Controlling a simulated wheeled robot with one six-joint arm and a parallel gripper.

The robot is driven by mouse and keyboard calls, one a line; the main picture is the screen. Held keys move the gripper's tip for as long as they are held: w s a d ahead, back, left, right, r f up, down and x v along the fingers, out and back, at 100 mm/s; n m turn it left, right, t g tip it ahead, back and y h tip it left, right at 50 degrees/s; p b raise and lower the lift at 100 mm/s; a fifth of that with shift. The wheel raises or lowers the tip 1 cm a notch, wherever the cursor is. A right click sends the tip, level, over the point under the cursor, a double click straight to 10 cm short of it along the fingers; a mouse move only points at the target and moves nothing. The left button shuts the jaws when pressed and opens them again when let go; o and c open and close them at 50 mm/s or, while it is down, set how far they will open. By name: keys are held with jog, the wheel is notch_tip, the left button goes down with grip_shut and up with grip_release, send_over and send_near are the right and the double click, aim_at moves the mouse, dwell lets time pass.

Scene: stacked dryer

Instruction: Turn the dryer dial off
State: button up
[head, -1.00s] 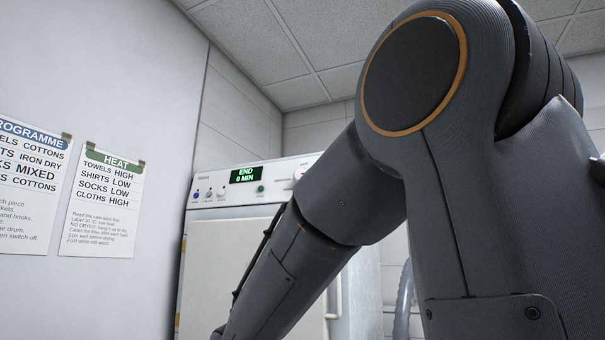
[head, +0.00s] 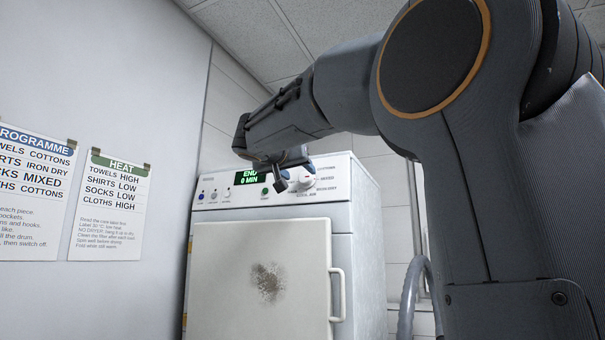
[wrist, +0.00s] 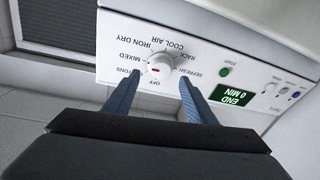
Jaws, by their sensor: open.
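The dryer dial (head: 304,180) is a round white knob at the right of the control panel. It also shows in the wrist view (wrist: 162,68), upside down, with a small red mark on it. Printed labels ring it, among them OFF, MIXED, IRON DRY and COOL AIR. I cannot tell for sure which label the mark points at. My gripper (head: 287,175) is at the panel, partly covering the dial's left side. In the wrist view my open gripper (wrist: 160,78) has a blue finger on either side of the dial, with gaps, and nothing held.
The white dryer (head: 206,260) has a closed door with a dark smudge and a handle (head: 338,295) at its right. The display (head: 248,176) reads END 0 MIN. A green button (head: 265,191) sits beside the dial. A grey hose (head: 409,295) stands to the right.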

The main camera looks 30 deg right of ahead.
aim_at(305, 177)
jog(key=shift+p+x, duration=1)
jog(key=shift+x, duration=1.55)
jog(key=shift+f, duration=0.1)
jog(key=c, duration=1)
jog(key=shift+a, duration=0.2)
jog(key=shift+c, duration=0.3)
jog(key=shift+d, duration=0.1)
